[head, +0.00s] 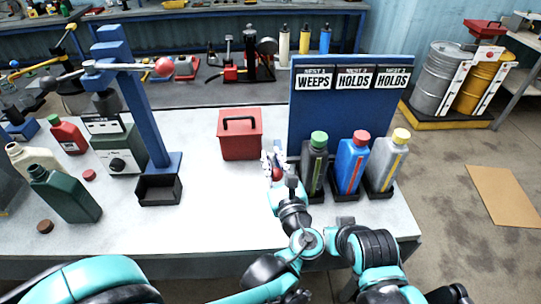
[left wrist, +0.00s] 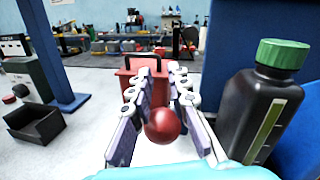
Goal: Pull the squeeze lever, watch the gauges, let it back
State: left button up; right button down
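A red ball knob (head: 277,175) sits just left of the front of the blue panel (head: 334,116); the rest of its lever is hidden. My left gripper (head: 272,160) is around it, and in the left wrist view the red knob (left wrist: 163,126) lies between both fingers (left wrist: 158,95), seemingly touching them. A black bottle with a green cap (head: 314,165), a blue one with a red cap (head: 350,163) and a grey one with a yellow cap (head: 386,160) stand upright before the panel. Each bears a coloured strip. Signs above read WEEPS, HOLDS, HOLDS. My right gripper is out of view.
A red box (head: 240,135) stands behind the left gripper. Further left are a blue post (head: 147,120) with another red ball (head: 165,67), a black tray (head: 158,190), a green box (head: 117,150) and a tilted green bottle (head: 66,195). The front middle of the table is clear.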

pick_arm(q)
jog(key=o, duration=0.5)
jog(key=shift+w, duration=0.25)
jog(key=v, duration=0.7)
jog(key=shift+s, duration=0.25)
